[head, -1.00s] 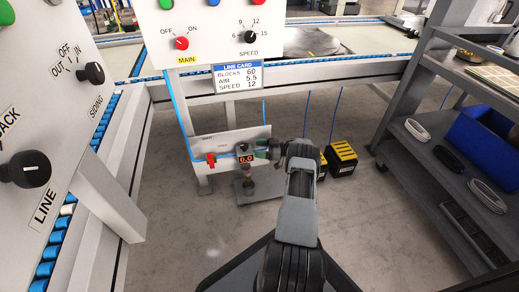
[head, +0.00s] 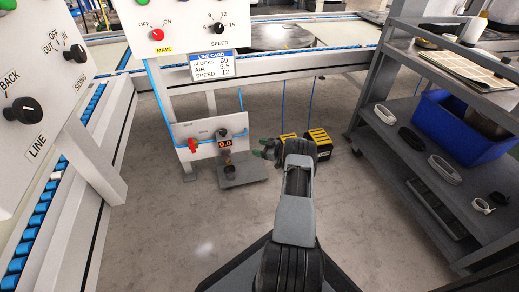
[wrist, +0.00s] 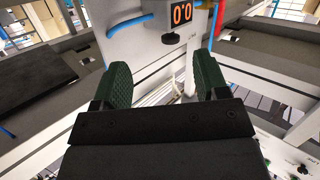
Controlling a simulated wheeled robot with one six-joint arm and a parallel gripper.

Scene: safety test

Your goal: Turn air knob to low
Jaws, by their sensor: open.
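A small white panel (head: 206,148) low on the frame's leg carries a black knob (head: 221,133), probably the air knob, above an orange display (head: 225,143) reading 0.0. The knob's small labels and pointer are unreadable. My gripper (head: 268,148) is right of the panel in the head view, its green fingers pointing left and apart from the panel. In the wrist view my gripper (wrist: 165,85) is open and empty. Beyond the fingers, that view shows the display (wrist: 181,14) and the black knob (wrist: 171,38) at the top, apart from the fingertips.
A red valve handle (head: 192,145) is at the panel's left, with a blue hose. A grey stand (head: 242,170) stands below the panel. Yellow-and-black boxes (head: 320,141) are behind my wrist. A shelf with a blue bin (head: 457,128) stands right. Open floor lies in front.

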